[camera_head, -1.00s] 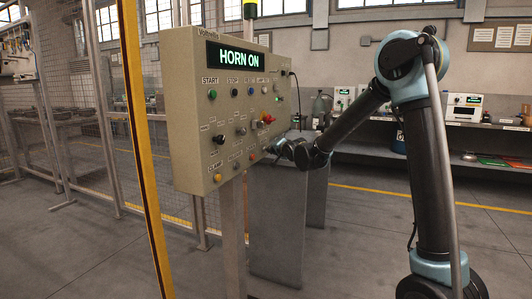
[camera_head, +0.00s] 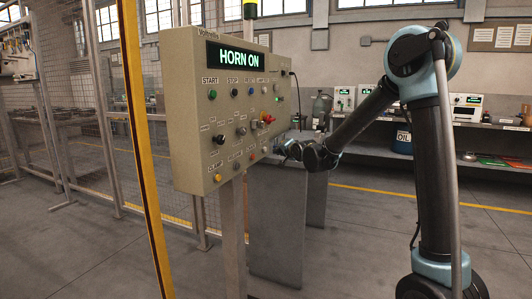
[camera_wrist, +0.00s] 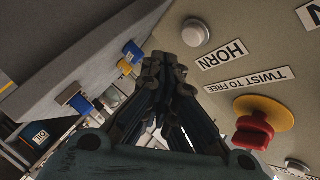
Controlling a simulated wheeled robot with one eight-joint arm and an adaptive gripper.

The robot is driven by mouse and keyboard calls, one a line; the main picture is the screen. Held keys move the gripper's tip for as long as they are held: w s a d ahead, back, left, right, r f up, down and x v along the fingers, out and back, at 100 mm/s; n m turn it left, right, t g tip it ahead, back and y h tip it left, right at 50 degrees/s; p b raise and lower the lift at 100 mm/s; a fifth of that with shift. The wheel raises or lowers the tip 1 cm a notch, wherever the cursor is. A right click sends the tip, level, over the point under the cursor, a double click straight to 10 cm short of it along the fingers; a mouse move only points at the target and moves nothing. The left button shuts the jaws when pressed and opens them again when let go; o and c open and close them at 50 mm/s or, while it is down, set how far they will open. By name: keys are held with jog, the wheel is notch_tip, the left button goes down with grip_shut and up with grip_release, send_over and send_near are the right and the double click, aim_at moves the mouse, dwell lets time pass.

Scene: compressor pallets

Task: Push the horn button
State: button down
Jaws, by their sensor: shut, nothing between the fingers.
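The tan control panel (camera_head: 190,130) stands left of centre in the head view. Its display (camera_head: 236,57) reads HORN ON. In the wrist view the round white horn button (camera_wrist: 195,32) sits beside the HORN label (camera_wrist: 222,55), on the tilted panel face. My gripper (camera_wrist: 166,62) is shut and empty, its fingertips close to the horn button in the picture but apart from it. In the head view my gripper (camera_head: 280,148) is just right of the panel's lower right part. The horn button is too small to pick out there.
A red emergency stop knob (camera_wrist: 254,130) on a yellow base (camera_wrist: 265,112) is near the horn button. Several other buttons and switches cover the panel. A yellow post (camera_head: 140,130) and mesh fence stand left. A grey bench (camera_head: 385,152) is behind my arm.

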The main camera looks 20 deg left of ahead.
jog(key=shift+s+d, duration=0.2)
jog(key=shift+d, duration=2)
